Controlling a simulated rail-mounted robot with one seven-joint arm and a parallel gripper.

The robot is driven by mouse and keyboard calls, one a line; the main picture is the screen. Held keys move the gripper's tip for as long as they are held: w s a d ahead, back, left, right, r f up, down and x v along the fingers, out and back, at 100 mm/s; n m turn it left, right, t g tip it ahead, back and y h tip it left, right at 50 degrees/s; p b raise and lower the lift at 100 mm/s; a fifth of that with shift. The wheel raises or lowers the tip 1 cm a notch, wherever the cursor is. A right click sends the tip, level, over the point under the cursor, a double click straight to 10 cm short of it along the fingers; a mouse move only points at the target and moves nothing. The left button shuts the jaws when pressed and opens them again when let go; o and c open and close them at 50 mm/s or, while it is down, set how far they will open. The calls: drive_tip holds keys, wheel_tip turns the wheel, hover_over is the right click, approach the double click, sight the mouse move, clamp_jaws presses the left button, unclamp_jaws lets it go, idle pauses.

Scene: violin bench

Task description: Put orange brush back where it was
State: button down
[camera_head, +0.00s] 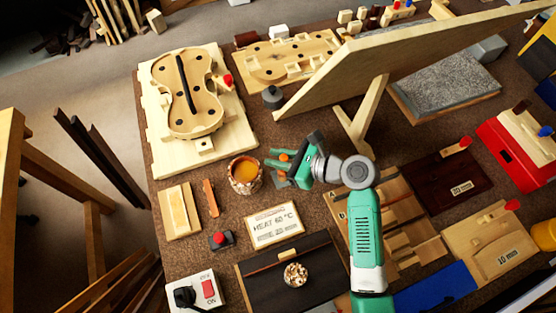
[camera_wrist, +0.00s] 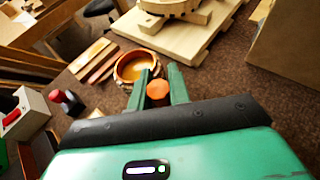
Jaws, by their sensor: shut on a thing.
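My gripper (camera_head: 276,162) is shut on the orange brush (camera_head: 284,157), just right of the glue pot. In the wrist view the brush (camera_wrist: 158,90) shows as a round orange end between the two green fingers. Its lower part and bristles are hidden, so I cannot tell whether it touches anything below. The glue pot (camera_head: 245,184) holds amber liquid and also shows just beyond the fingers in the wrist view (camera_wrist: 129,78).
The violin body (camera_head: 205,112) lies on a pale board behind the pot. A slanted wooden panel (camera_head: 400,55) stands behind my arm on the right. A heat sign (camera_head: 273,226), a red-knobbed block (camera_head: 220,240) and an orange strip (camera_head: 210,198) lie nearby.

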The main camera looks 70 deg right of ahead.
drive_tip(key=c, duration=1.3)
unclamp_jaws()
drive_tip(key=shift+f, duration=0.1)
drive_tip(key=p+v, duration=0.4)
drive_tip(key=v, duration=0.8)
